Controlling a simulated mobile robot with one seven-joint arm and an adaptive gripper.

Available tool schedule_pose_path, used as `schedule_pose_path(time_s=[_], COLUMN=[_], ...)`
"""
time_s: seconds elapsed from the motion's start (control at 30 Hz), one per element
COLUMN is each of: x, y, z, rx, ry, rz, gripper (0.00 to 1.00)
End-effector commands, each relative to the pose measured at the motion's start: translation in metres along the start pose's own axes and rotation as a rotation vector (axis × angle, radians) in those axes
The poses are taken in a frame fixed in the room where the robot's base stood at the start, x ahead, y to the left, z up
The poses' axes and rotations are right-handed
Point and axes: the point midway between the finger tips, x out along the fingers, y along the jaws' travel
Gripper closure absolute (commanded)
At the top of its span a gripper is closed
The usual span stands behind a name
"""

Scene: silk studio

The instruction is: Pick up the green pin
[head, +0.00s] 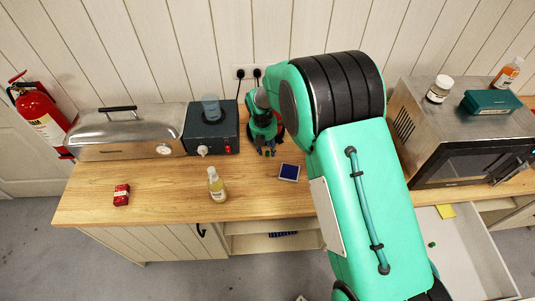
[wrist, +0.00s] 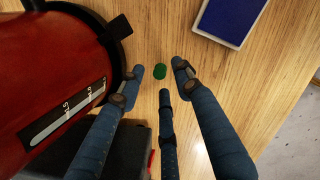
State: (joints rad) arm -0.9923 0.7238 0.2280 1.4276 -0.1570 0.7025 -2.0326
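My gripper is open and empty. I cannot tell its exact height above the pin. In the head view, my gripper (head: 267,151) points down over the counter beside the dark hotplate box.
A red kettle-like vessel (wrist: 50,70) stands close left of my fingers in the wrist view. A blue pad (head: 289,172) lies near, right of the gripper. A dark box (head: 212,140), a bottle (head: 216,184) and a red packet (head: 122,194) stand further left.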

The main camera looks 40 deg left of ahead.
Motion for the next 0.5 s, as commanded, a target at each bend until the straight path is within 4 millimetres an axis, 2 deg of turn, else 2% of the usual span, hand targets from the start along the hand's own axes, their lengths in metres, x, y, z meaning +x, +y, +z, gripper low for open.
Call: schedule_pose_path(time_s=[0.2, 0.5], x=[0.025, 0.033], y=[0.000, 0.001], z=[0.000, 0.001], rx=[0.000, 0.000], ry=[0.001, 0.000], rz=[-0.001, 0.001], gripper=[0.66, 0.66])
